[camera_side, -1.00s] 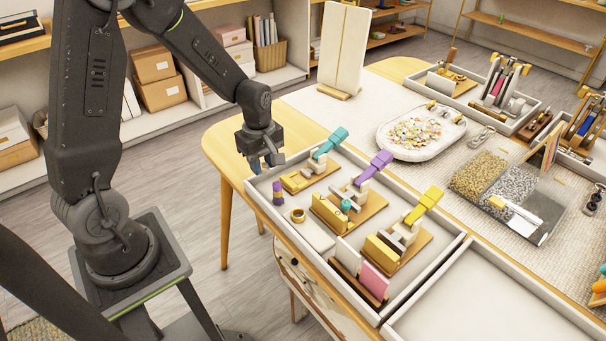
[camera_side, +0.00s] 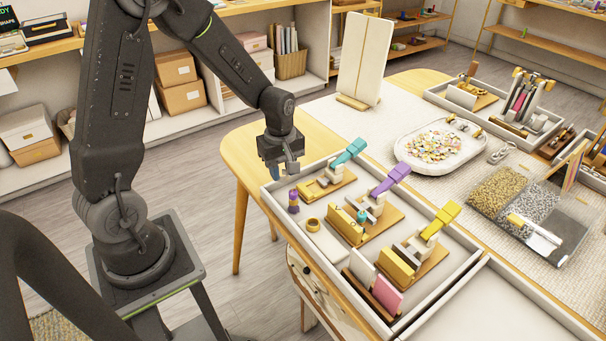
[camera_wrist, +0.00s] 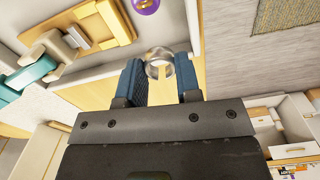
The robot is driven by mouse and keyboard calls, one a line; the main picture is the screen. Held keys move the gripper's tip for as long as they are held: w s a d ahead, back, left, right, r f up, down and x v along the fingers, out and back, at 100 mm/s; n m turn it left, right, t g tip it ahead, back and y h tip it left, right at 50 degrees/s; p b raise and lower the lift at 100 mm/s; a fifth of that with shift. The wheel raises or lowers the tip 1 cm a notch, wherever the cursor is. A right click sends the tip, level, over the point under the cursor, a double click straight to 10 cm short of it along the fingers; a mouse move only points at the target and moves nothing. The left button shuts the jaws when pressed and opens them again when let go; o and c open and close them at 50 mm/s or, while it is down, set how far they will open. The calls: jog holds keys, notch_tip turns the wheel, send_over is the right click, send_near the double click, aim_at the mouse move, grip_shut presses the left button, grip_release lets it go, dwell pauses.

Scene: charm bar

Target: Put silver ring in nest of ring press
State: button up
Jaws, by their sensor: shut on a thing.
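The silver ring (camera_wrist: 159,63) is held between the blue fingertips of my gripper (camera_wrist: 160,72) in the wrist view. In the side view my gripper (camera_side: 279,166) hangs above the back left corner of the white tray, and the ring is too small to make out there. Three small presses stand in the tray: one with a teal handle (camera_side: 350,151), one with a purple handle (camera_side: 391,180) and one with a yellow handle (camera_side: 441,220). I cannot tell which is the ring press. The teal handle also shows at left in the wrist view (camera_wrist: 30,72).
A dish of charms (camera_side: 440,145) lies behind.

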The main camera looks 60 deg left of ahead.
jog(key=w+d+r+m, duration=0.2)
jog(key=w+m, duration=0.5)
jog(key=m, duration=0.9)
jog(key=shift+d+r+m, duration=0.3)
jog(key=shift+d+r, duration=0.1)
jog(key=shift+d, duration=0.05)
send_over(313, 189)
jog(key=shift+f, duration=2.55)
jog(key=shift+f, duration=1.2)
jog(key=o, duration=0.9)
jog(key=shift+r, duration=0.1)
notch_tip(313, 189, up, 14)
jog(key=shift+f, duration=0.15)
